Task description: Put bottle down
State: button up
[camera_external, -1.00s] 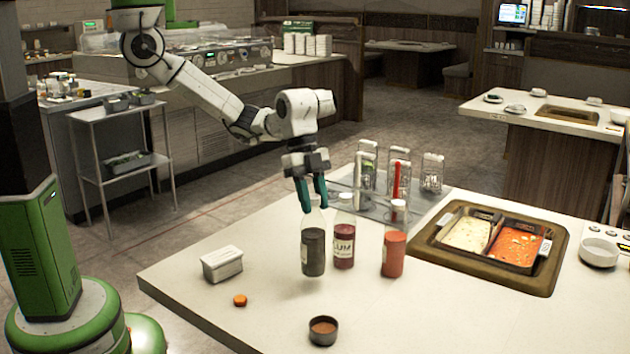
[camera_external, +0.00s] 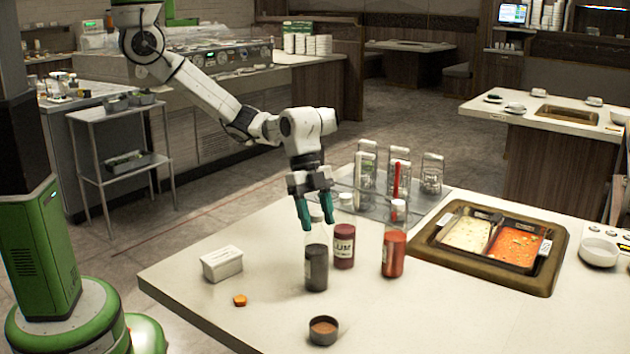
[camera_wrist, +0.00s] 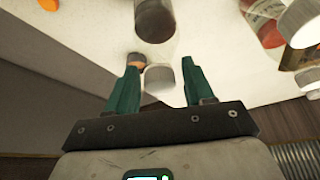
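The bottle of dark sauce (camera_external: 316,270), with a pale label band, stands upright on the white counter (camera_external: 200,300). My gripper (camera_external: 316,212) is above it, pointing down, with its teal fingers on either side of the bottle's top. In the wrist view the fingers (camera_wrist: 165,75) are spread, with the grey cap (camera_wrist: 158,77) between them and gaps visible beside it. The dark body of the bottle (camera_wrist: 155,18) also shows there. The bottle's base appears to rest on the counter.
A dark red bottle (camera_external: 344,247) and an orange-red bottle (camera_external: 393,254) stand close to the right. A small round bowl (camera_external: 323,331) is in front, a white box (camera_external: 222,264) to the left, and an orange piece (camera_external: 240,300) near it. A sauce well (camera_external: 440,250) is further right.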

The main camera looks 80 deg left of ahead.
jog(key=shift+o, duration=0.3)
jog(key=shift+r, duration=0.15)
jog(key=shift+a+r, duration=0.1)
jog(key=shift+r, duration=0.1)
jog(key=b+v, duration=0.1)
jog(key=v, duration=1.1)
jog(key=s+a+f+n+t+h, duration=0.1)
jog(key=s+a+f+n, duration=0.1)
jog(key=s+f+n, duration=0.3)
jog(key=s+a+f+n, duration=0.1)
jog(key=a+f+n, duration=0.15)
jog(key=f, duration=0.55)
jog(key=s+a+f+n+y, duration=0.1)
jog(key=s+a+f, duration=0.3)
jog(key=a, duration=0.1)
jog(key=s+a+f+n+g+y, duration=0.1)
jog(key=s+a+f+n+y, duration=0.1)
jog(key=s+a, duration=0.3)
jog(key=s+a+f+n+y, duration=0.1)
jog(key=s+a+f+n, duration=0.1)
jog(key=s+a+f, duration=0.2)
jog(key=shift+s+a+f+n+g+y, duration=0.15)
jog(key=shift+s+a+f+y, duration=0.05)
jog(key=shift+a+f, duration=0.2)
jog(key=shift+s+a+f+n+g+y, duration=0.15)
jog(key=shift+s+a+f+y, duration=0.1)
jog(key=shift+f, duration=0.25)
jog(key=shift+w, duration=0.1)
